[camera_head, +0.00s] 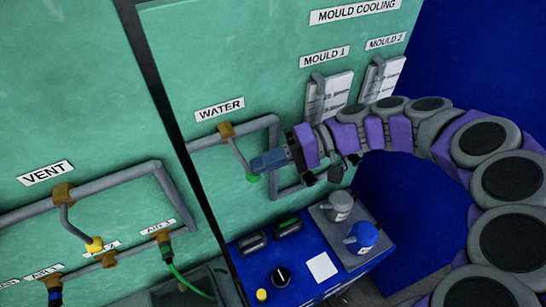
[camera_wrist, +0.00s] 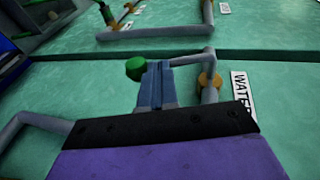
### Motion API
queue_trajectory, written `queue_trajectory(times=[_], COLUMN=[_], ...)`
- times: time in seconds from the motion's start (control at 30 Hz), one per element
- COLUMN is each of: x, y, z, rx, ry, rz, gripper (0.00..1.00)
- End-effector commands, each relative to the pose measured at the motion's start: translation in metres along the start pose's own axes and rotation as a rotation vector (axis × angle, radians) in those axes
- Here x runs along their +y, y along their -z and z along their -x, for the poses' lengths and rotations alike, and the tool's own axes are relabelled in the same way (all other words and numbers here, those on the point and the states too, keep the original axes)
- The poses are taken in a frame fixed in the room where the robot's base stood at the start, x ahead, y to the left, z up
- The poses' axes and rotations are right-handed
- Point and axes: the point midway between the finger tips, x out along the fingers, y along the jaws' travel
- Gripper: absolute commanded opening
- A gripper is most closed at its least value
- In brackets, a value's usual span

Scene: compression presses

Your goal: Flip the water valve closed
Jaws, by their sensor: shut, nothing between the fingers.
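The water valve is on a grey pipe under the "WATER" label (camera_head: 219,111). It has a brass body (camera_head: 226,130) and a grey lever (camera_head: 240,154) that slants down to a green knob (camera_head: 254,178). My gripper (camera_head: 256,164) is shut and empty, its blue fingers at the lever just above the green knob. In the wrist view my shut fingers (camera_wrist: 155,72) lie close beside the green knob (camera_wrist: 136,68), with the brass body (camera_wrist: 208,80) to their right. I cannot tell whether the fingers touch the lever.
A vent valve with a yellow knob (camera_head: 95,244) is on the left panel. A blue control box (camera_head: 262,262) with buttons and jugs stands below.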

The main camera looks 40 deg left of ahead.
Motion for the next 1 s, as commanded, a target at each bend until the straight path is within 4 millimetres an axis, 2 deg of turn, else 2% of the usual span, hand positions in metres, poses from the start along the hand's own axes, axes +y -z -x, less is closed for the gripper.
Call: queue_trajectory(times=[0.03,0.27,1.0], x=[0.006,0.008,0.009], y=[0.0,-0.002,-0.004], z=[-0.004,-0.013,-0.022], rx=[-0.001,0.0,-0.003], ry=[0.039,0.184,0.17], rz=[-0.01,-0.039,-0.036], gripper=[0.0,0.0,0.0])
